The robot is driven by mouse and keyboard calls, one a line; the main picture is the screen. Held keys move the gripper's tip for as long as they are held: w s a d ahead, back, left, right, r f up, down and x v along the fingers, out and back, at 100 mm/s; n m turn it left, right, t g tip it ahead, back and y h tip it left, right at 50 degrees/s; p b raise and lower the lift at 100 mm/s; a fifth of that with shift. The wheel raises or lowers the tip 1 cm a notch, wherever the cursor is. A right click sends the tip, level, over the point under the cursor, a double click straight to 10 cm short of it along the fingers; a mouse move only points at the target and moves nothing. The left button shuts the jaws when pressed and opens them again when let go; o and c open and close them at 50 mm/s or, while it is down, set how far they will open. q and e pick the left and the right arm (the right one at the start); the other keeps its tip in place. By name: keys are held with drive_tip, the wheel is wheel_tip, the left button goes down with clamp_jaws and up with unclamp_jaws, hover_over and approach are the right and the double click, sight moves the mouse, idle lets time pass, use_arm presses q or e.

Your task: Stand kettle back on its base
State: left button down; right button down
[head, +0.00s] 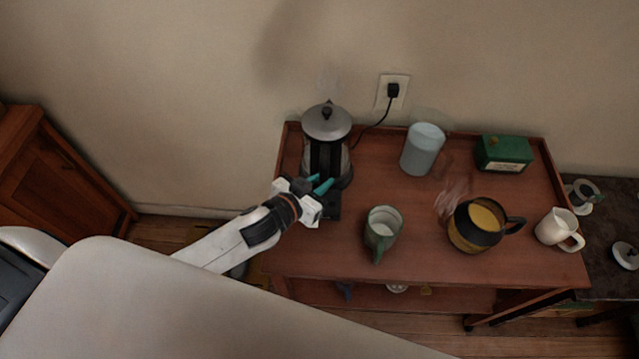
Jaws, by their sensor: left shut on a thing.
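The kettle (338,158), with a steel lid and a dark and silver body, stands upright at the left end of the wooden cart top, near the wall. My left gripper (320,186) reaches in from the left and is shut on the kettle at its near side, where the handle is; the fingers partly hide the grip. A dark flat piece (332,207) shows just below the gripper; I cannot tell whether it is the base or part of the kettle. Whether the kettle sits on its base is hidden. My right gripper is not in view.
A black cord runs from behind the kettle to a wall outlet (394,92). A green mug (381,238), a pale cylinder (423,152), a green box (503,154), a dark pot (472,240) with yellow contents and a white mug (555,230) stand to the right. The cart (375,185) has raised edges.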

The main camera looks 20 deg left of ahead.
use_arm(q)
drive_tip(key=shift+w+f, duration=0.1)
drive_tip(key=shift+f, duration=0.2)
drive_tip(key=c, duration=1.7)
unclamp_jaws()
drive_tip(key=shift+f, duration=0.3)
drive_tip(key=o, duration=0.4)
drive_tip(key=shift+r, duration=0.1)
drive_tip(key=b+v, duration=0.1)
drive_tip(key=v, duration=1.1)
drive_tip(key=shift+r, duration=0.1)
